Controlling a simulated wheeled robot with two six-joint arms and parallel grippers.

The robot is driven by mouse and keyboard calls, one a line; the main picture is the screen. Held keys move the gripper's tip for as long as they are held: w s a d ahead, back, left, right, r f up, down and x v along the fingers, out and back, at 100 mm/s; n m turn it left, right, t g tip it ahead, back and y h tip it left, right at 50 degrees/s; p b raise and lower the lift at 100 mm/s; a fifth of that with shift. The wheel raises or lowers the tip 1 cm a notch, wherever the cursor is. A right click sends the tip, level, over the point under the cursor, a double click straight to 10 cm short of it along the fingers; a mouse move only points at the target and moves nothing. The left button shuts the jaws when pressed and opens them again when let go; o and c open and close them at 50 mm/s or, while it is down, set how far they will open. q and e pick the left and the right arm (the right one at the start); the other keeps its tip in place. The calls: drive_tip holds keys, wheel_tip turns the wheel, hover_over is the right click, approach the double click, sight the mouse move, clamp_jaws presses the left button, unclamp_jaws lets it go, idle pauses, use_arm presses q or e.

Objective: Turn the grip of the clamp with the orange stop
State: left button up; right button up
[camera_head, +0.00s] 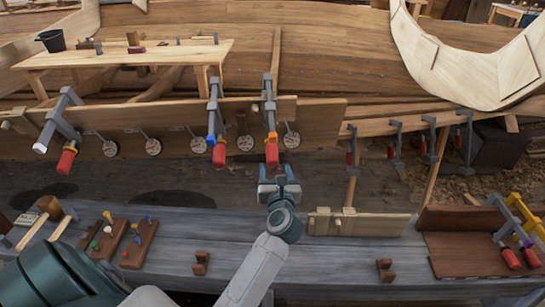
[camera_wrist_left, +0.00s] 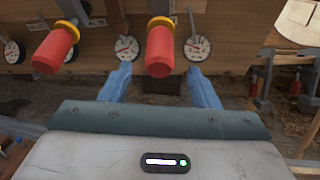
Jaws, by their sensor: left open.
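The clamp with the orange stop (camera_head: 270,108) hangs on the plank edge, right of centre. Its red grip (camera_head: 272,154) points down; in the left wrist view a red grip (camera_wrist_left: 159,52) with a yellow-orange collar sits ahead between my fingers. My left gripper (camera_head: 278,173) is open and empty just below that grip, fingers on either side of its line; contact is not visible. The fingers show in the left wrist view (camera_wrist_left: 158,74). Left of it is a clamp with a blue stop (camera_head: 211,140) and red grip (camera_head: 219,155). My right gripper is not in view.
Another clamp (camera_head: 60,115) with a pale stop hangs further left. Round dials (camera_head: 291,140) line the plank. Several smaller clamps (camera_head: 395,138) hang at the right. The grey bench (camera_head: 330,260) below holds wooden blocks, tools and yellow and purple clamps (camera_head: 522,215).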

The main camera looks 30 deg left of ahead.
sight(276, 164)
use_arm(q)
drive_tip(key=x, duration=0.6)
drive_tip(key=shift+w+a+p, duration=0.1)
drive_tip(key=shift+p, duration=0.2)
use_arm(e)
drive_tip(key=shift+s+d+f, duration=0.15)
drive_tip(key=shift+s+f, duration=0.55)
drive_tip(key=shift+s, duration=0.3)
use_arm(q)
drive_tip(key=shift+c, duration=0.5)
drive_tip(key=c, duration=0.9)
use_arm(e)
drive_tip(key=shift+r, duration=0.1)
use_arm(q)
drive_tip(key=m+g+y+p, duration=0.1)
drive_tip(key=m+p, duration=0.1)
drive_tip(key=shift+m+y, duration=0.3)
drive_tip(key=shift+y, duration=0.1)
drive_tip(key=shift+m+g+y+p, duration=0.3)
drive_tip(key=shift+m+g+y, duration=0.2)
drive_tip(key=shift+m+y, duration=0.6)
drive_tip(key=shift+m, duration=0.2)
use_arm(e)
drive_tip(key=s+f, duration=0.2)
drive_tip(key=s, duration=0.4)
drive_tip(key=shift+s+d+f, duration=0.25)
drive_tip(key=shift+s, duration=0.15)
